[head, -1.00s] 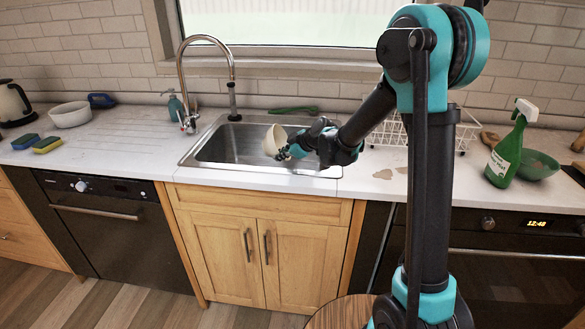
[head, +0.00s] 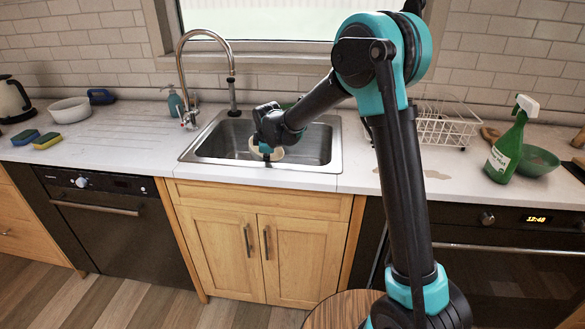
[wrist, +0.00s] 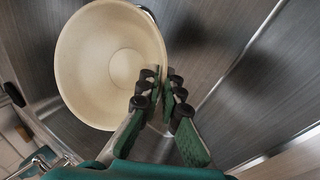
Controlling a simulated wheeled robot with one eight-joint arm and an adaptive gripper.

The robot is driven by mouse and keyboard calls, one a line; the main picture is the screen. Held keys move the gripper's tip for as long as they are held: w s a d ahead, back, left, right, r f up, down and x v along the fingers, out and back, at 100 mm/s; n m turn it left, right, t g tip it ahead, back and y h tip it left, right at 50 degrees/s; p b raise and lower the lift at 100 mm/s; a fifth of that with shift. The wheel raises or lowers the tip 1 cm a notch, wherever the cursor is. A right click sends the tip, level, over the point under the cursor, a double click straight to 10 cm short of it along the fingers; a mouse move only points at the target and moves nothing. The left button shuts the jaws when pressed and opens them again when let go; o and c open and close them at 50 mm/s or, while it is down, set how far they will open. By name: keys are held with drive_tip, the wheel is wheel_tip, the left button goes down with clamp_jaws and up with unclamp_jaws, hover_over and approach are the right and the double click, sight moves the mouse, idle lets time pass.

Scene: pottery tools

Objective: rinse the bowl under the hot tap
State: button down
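The cream bowl (head: 277,155) is low in the steel sink (head: 188,157), mostly hidden behind my gripper in the head view. In the wrist view the bowl (wrist: 90,65) shows its open, empty inside. My gripper (wrist: 163,88) has one finger on each side of its rim, pinching it; my gripper (head: 265,151) also shows over the sink in the head view. The chrome tap (head: 205,34) arches at the sink's back left, its spout apart from the bowl. Its handle (head: 188,121) is at the base. I see no water running.
A teal soap bottle (head: 175,104) stands left of the tap. A white dish rack (head: 447,128), a green spray bottle (head: 508,145) and a green bowl (head: 537,163) are at the right. Sponges (head: 46,140) and a white bowl (head: 69,110) are at the left. The drainboard (head: 130,120) is clear.

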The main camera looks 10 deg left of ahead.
sight(258, 158)
drive_tip(key=a+h, duration=0.2)
drive_tip(key=a, duration=0.1)
drive_tip(key=shift+a+f+n+p, duration=0.15)
drive_tip(key=shift+n+p, duration=0.2)
drive_tip(key=shift+n, duration=0.05)
drive_tip(key=shift+a+r+n+h+p, duration=0.15)
drive_tip(key=shift+a+h+p, duration=0.1)
drive_tip(key=shift+a+h, duration=0.4)
drive_tip(key=shift+a+r+n+h+p, duration=0.15)
drive_tip(key=shift+a+h+p, duration=0.1)
drive_tip(key=shift+a+h, duration=0.4)
drive_tip(key=shift+d, duration=0.1)
